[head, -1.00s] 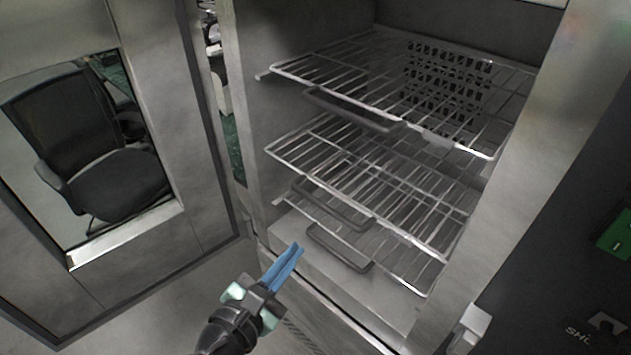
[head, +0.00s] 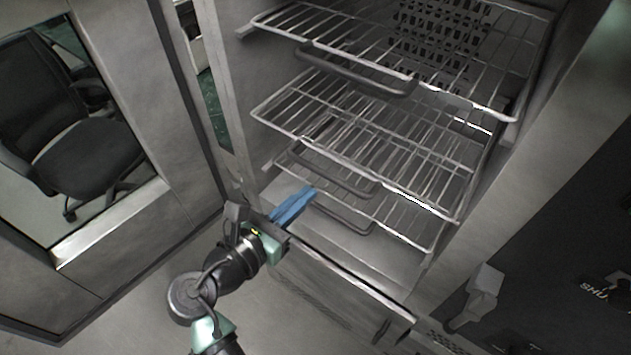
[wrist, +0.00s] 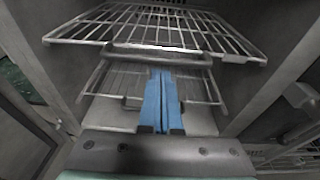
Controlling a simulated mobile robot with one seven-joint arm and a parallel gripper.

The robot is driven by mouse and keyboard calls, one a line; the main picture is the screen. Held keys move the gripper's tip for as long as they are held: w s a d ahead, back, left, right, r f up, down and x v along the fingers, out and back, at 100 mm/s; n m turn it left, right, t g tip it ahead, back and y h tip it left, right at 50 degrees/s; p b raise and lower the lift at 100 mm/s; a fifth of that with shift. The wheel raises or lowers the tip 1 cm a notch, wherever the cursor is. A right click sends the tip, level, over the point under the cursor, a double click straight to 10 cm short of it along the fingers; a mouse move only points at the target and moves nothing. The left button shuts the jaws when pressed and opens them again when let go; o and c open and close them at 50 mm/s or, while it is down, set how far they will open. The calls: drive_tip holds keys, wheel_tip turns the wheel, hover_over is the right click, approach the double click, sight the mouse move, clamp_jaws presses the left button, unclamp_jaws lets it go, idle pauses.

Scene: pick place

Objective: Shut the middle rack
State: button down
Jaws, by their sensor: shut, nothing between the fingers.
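The middle rack (head: 375,140) is a wire shelf in the steel oven, between a top rack (head: 420,50) and a bottom rack (head: 398,225). A dark bar handle (head: 335,174) hangs under its front edge. It appears to extend further forward than the bottom rack. My gripper (head: 312,192) has blue fingers, shut and empty, at the oven opening just in front of the lower handles. In the wrist view the fingertips (wrist: 161,72) point inward, just below a rack's bar handle (wrist: 155,58). I cannot tell whether they touch it.
The oven door (head: 150,130) stands open at the left, with a chair (head: 75,140) seen through its window. The bottom rack has its own dark handle (head: 345,215). The oven's right frame (head: 520,170) bounds the opening. The floor before the oven is clear.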

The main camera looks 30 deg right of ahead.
sight(343, 158)
drive_tip(key=shift+x, duration=2.05)
drive_tip(key=x, duration=0.2)
drive_tip(key=r+p+x, duration=0.1)
drive_tip(key=x, duration=0.1)
drive_tip(key=shift+w+d, duration=0.15)
drive_tip(key=shift+d, duration=0.15)
drive_tip(key=shift+r, duration=0.1)
drive_tip(key=shift+r, duration=0.15)
